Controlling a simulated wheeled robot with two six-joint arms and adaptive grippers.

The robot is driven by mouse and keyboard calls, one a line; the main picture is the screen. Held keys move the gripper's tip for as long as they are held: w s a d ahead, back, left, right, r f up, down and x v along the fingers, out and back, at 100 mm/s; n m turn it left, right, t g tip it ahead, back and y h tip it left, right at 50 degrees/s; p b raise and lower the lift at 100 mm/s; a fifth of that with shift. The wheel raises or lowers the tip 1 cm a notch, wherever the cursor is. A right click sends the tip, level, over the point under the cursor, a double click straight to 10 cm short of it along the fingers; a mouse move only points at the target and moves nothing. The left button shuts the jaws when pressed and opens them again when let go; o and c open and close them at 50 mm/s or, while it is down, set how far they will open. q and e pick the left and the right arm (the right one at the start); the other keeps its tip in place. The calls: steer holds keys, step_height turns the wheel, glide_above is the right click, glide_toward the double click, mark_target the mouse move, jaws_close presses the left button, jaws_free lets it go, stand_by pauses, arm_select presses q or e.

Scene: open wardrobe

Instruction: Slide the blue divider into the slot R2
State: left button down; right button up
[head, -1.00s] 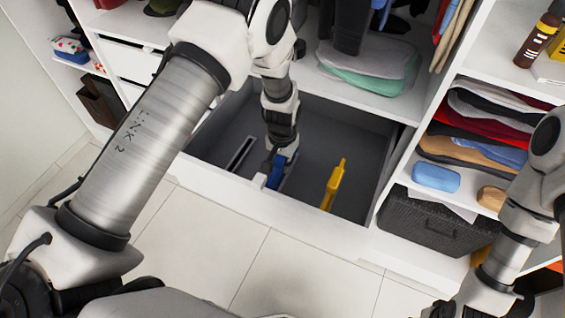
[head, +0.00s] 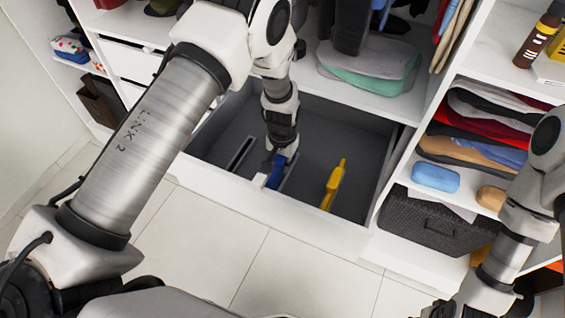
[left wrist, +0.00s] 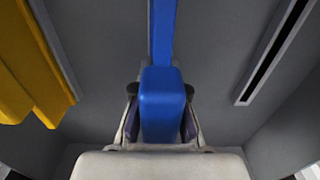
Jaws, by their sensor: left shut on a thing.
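The blue divider (head: 276,174) stands upright in the open grey drawer (head: 350,120), near its front wall. My left gripper (head: 282,156) reaches down into the drawer and is shut on the divider's top. In the left wrist view the blue divider (left wrist: 162,103) sits between the fingers. Its lower edge is hidden, so I cannot tell how deep it sits in a slot. An empty dark slot (head: 240,154) lies left of it; no slot label is readable. My right gripper (head: 440,310) is partly cut off at the bottom right, its fingers unclear.
A yellow divider (head: 333,187) stands to the right of the blue one in the drawer. The white drawer front (head: 290,217) borders the near side. A shelf with folded clothes (head: 370,65) overhangs the back. A dark woven box (head: 432,222) stands in the right-hand compartment.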

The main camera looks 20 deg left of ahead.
arm_select(q)
steer(key=shift+f, duration=0.35)
stand_by(0.3)
steer(key=shift+r, duration=0.35)
steer(key=shift+p, duration=0.3)
stand_by(1.0)
steer(key=shift+f+b, duration=0.75)
steer(key=shift+f, duration=0.3)
steer(key=c, duration=1.1)
jaws_free()
steer(key=shift+c, duration=0.2)
